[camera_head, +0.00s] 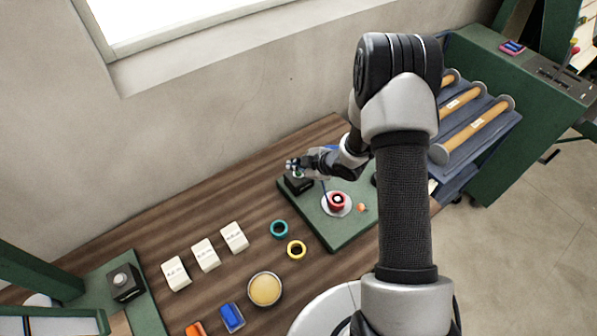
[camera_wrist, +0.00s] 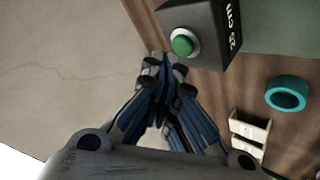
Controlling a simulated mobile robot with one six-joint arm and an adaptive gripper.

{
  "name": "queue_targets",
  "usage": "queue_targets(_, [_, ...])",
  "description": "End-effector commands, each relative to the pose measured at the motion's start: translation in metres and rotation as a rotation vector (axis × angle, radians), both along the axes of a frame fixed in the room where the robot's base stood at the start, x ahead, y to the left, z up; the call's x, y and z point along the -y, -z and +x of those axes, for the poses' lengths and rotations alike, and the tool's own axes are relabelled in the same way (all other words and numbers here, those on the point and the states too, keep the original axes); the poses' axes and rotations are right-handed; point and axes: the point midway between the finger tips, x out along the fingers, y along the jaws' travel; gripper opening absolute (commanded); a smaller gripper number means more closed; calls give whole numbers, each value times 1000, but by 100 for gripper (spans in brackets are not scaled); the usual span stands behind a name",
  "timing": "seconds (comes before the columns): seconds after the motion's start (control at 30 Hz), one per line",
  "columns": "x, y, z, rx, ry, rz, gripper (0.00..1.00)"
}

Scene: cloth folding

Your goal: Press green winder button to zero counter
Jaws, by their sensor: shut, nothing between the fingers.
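The green button (camera_wrist: 182,44) sits in a pale ring on the face of a dark box, the winder's counter (camera_wrist: 212,28). Light digits and "cm" show rotated on the box's side; I cannot read the digits surely. In the head view the counter box (camera_head: 298,185) stands on the green winder base (camera_head: 339,232), partly hidden by my gripper. My gripper (camera_wrist: 164,76) is shut and empty, its blue-and-black fingers together. In the wrist view its tips appear just beside the button; a gap shows there, but depth is unclear. In the head view my gripper (camera_head: 294,165) is over the box.
A red spool (camera_head: 337,201) on a pale disc sits on the base. The wall stands close behind.

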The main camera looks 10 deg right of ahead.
Motion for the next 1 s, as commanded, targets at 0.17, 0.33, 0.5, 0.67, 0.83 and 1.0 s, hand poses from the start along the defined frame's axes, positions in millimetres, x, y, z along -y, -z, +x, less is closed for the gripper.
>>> queue_targets(0.17, [0, 8, 0, 0, 0, 0, 0])
queue_targets(0.33, [0, 7, 0, 0, 0, 0, 0])
queue_targets(0.5, [0, 7, 0, 0, 0, 0, 0])
queue_targets(0.67, [0, 8, 0, 0, 0, 0, 0])
queue_targets(0.83, [0, 11, 0, 0, 0, 0, 0])
queue_targets(1.0, [0, 13, 0, 0, 0, 0, 0])
